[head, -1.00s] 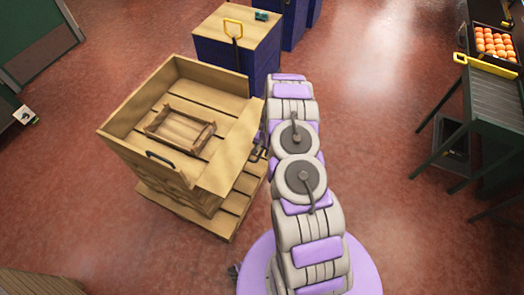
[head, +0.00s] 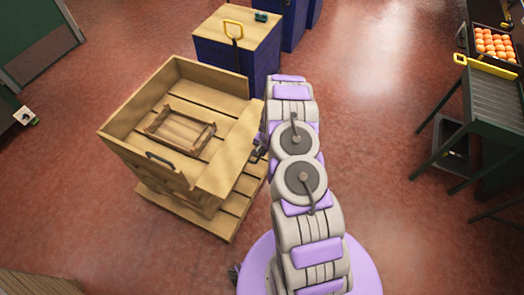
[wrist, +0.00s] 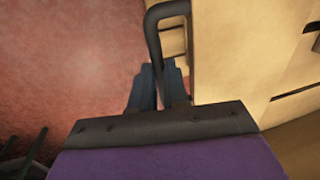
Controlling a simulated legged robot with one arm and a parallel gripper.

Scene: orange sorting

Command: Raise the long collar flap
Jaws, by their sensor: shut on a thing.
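A wooden crate (head: 131,103) with collar walls stands on a pallet in the head view. Its long collar flap (head: 234,146) is the broad pale panel along the right side; its exact tilt is hard to tell. A dark handle (wrist: 152,32) sticks out from pale wood in the wrist view. My gripper (wrist: 161,75) is shut on this handle, whose bar runs down between the two fingers. In the head view my gripper is mostly hidden behind my arm at the crate's right side. Another dark handle (head: 160,158) is on the crate's near wall.
A small slatted wooden tray (head: 180,129) lies inside the crate. A blue bin (head: 222,66) with a wooden top and yellow handle stands close behind. A dark bench (head: 493,100) with a tray of oranges (head: 496,43) is at the right. Red floor is clear between.

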